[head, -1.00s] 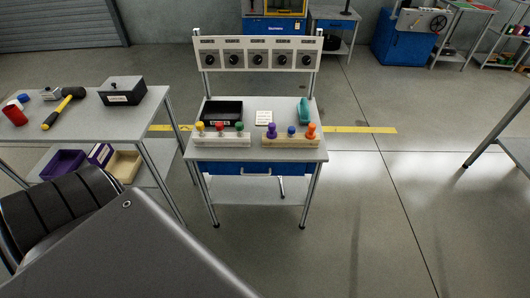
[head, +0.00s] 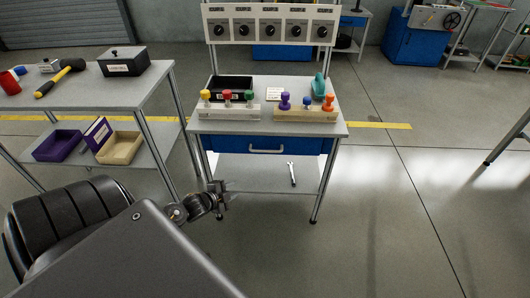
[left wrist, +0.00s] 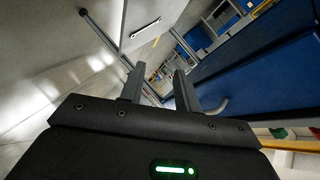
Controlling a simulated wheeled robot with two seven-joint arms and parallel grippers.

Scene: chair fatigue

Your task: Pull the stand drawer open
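The stand (head: 208,128) faces me and has a blue drawer (head: 230,144) under its top, which looks shut. A light bar handle (head: 266,150) crosses the drawer front. My left gripper (head: 226,194) is in front of the stand's left front leg, lower than the drawer and left of its handle. In the left wrist view the fingers (left wrist: 159,88) are apart with nothing between them. The blue drawer front (left wrist: 270,80) fills the right side there. The handle (left wrist: 218,108) shows just right of the right finger, partly hidden by it. My right gripper is not in view.
Colored knobs on blocks (head: 228,103) and a black tray (head: 232,84) sit on the stand top. A wrench (head: 291,173) lies on its lower shelf. A black chair (head: 70,215) is at lower left, near a side table (head: 110,92). The floor right of the stand is clear.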

